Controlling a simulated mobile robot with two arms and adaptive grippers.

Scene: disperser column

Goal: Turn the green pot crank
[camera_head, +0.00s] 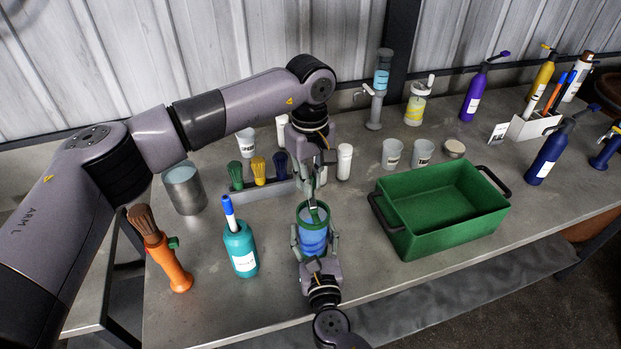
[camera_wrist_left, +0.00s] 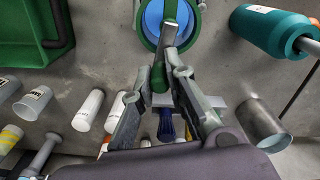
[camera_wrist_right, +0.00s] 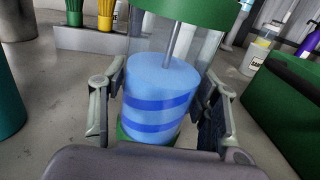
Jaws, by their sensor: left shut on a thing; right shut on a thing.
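The pot (camera_head: 312,243) is a clear cylinder with a green rim, blue inside with darker stripes, upright near the table's front edge. It fills the middle of the right wrist view (camera_wrist_right: 160,95). Its crank (camera_head: 314,208) is on top, with a metal arm (camera_wrist_left: 171,40) and a green handle (camera_wrist_left: 160,76). My left gripper (camera_head: 317,186) reaches down from behind and is shut on the crank handle. My right gripper (camera_head: 315,236) is shut around the pot's sides from the front, one finger on each side.
A green crate (camera_head: 445,240) stands right of the pot. Behind are a rack (camera_head: 265,193) of coloured brushes, a metal cup (camera_head: 184,189) and white containers (camera_head: 344,161).

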